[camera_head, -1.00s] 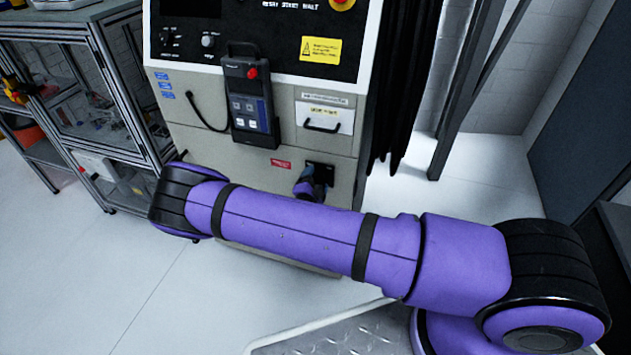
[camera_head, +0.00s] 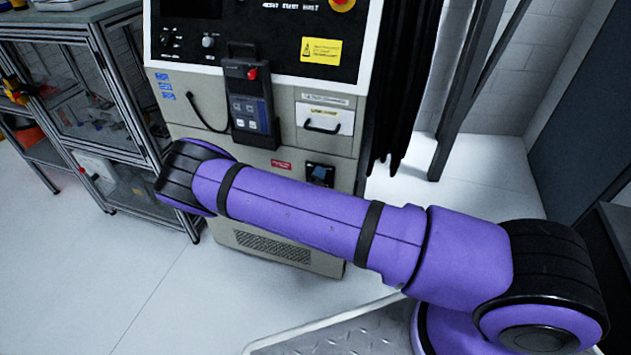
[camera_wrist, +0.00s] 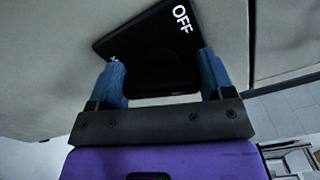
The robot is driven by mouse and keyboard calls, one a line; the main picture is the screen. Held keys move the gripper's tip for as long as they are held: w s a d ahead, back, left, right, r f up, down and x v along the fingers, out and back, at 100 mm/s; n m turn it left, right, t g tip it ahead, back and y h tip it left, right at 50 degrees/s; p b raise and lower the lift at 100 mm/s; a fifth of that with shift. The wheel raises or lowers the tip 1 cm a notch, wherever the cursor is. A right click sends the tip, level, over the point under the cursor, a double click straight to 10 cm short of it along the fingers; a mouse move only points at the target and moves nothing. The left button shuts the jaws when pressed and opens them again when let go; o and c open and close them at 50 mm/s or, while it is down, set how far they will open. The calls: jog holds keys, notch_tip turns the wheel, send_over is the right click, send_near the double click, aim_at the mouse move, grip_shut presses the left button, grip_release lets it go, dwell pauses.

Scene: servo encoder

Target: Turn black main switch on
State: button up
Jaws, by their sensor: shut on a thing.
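The black main switch (camera_wrist: 162,70) sits on a black plate (camera_wrist: 150,28) on the beige cabinet front. The plate carries a white OFF label, and part of another white mark shows by the left finger. In the wrist view my gripper (camera_wrist: 162,80) has one blue finger on each side of the switch handle and is shut on it. In the head view the switch plate (camera_head: 322,182) shows just above my purple forearm, with a bit of blue finger in front of it. The rest of my gripper is hidden behind my arm there.
The cabinet (camera_head: 345,170) also carries a pendant (camera_head: 249,100), a drawer handle (camera_head: 322,125) and a control panel above. A metal-framed enclosure (camera_head: 110,100) stands to the left. A dark post (camera_head: 450,110) rises to the right. Pale floor lies open at lower left.

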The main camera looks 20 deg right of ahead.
jog(key=m, duration=0.5)
jog(key=shift+s, duration=0.1)
dwell(0.5)
jog(key=o, duration=0.9)
jog(key=v, duration=1)
jog(key=shift+s+a, duration=0.15)
jog(key=shift+s, duration=0.15)
